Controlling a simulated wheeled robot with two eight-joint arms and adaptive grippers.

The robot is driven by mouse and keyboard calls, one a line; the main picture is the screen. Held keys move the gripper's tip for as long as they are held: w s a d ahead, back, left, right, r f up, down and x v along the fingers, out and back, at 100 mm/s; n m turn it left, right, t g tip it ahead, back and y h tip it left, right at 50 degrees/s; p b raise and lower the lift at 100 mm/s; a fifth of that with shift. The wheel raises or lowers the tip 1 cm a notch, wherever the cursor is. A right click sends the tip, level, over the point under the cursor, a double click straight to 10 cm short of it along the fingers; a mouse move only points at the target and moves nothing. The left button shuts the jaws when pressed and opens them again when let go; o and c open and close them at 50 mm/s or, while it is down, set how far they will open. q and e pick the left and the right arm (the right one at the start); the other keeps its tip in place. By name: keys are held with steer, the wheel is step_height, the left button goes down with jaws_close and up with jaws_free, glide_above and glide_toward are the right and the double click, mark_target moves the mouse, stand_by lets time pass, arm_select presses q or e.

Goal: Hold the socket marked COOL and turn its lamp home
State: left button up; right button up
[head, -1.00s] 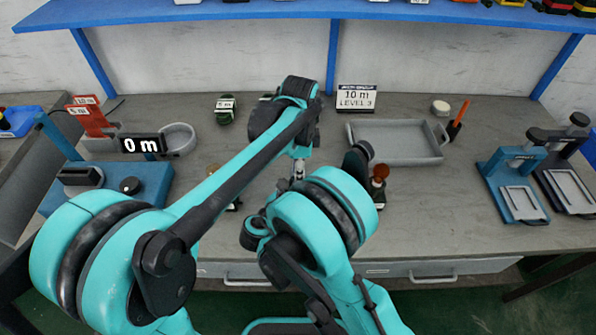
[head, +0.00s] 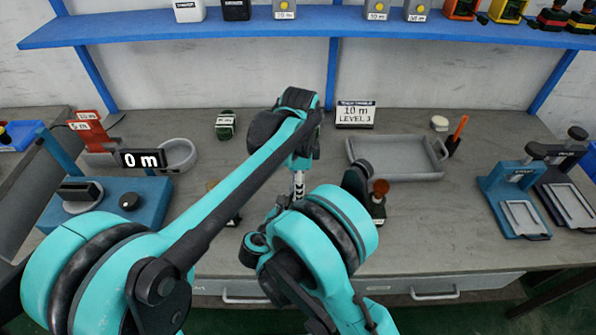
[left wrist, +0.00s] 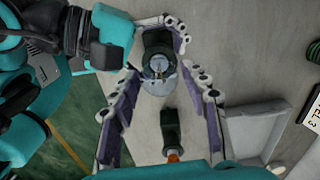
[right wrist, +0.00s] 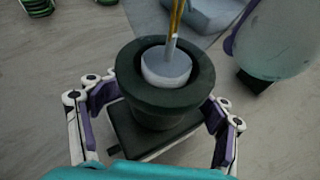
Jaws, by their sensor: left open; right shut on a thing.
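The held socket is a dark block with a round collar (right wrist: 150,118). A pale lamp (right wrist: 168,68) with yellow wires stands in the collar. My right gripper (right wrist: 158,105) is shut on the socket, one finger on each side. In the left wrist view the lamp (left wrist: 158,72) is a clear glass bulb above the dark socket (left wrist: 157,42). My left gripper (left wrist: 160,76) is open, its fingers on either side of the bulb with visible gaps. In the head view my left gripper (head: 298,186) points down; my right arm hides the socket. No COOL mark is legible.
Another dark socket with a red-brown lamp (head: 379,190) stands close to my right arm. A grey tray (head: 395,172) lies behind it. A blue device reading 0 m (head: 140,200) stands at left, blue and black stands (head: 512,185) at right. A dark labelled object (head: 226,125) stands further back.

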arm_select(q)
step_height(320, 180, up, 11)
steer(key=shift+f, duration=0.15)
stand_by(0.4)
arm_select(e)
steer(key=o, duration=1.4)
